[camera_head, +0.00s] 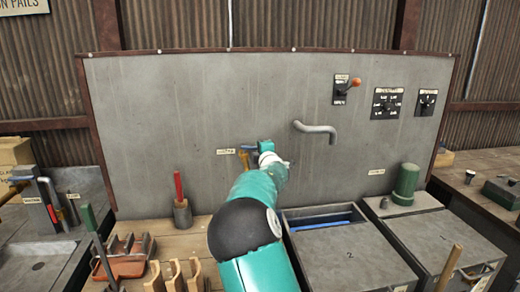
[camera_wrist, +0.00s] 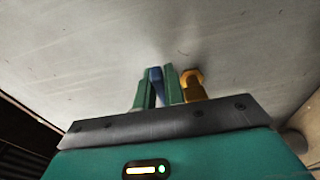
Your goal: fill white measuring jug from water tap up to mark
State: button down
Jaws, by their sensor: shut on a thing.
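A brass tap (camera_head: 243,159) with a blue lever (camera_head: 248,148) sticks out of the grey wall panel, left of centre in the head view. My gripper (camera_head: 262,147) is at the lever. In the wrist view, the two green fingers of my gripper (camera_wrist: 157,86) are shut on the blue tap lever (camera_wrist: 156,76), with the brass tap (camera_wrist: 193,84) just to the right of them. My arm covers the space below the tap. I cannot make out the white measuring jug, its mark or any water in either view.
A bent grey pipe (camera_head: 316,129) sticks out of the panel to the right. Above it are an orange-knobbed lever (camera_head: 354,83) and dials (camera_head: 387,103). A red-handled tool (camera_head: 179,190) stands on the wooden bench at left. Grey lidded boxes (camera_head: 352,258) and a green cylinder (camera_head: 405,183) are at right.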

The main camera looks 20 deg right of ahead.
jog(key=c, duration=1.5)
grip_release()
jog(key=shift+s, duration=0.1)
jog(key=s+a, duration=0.1)
jog(key=s, duration=0.8)
jog(key=s+a, duration=0.1)
jog(key=s, duration=0.3)
jog(key=shift+s+a, duration=0.2)
jog(key=shift+a, duration=0.1)
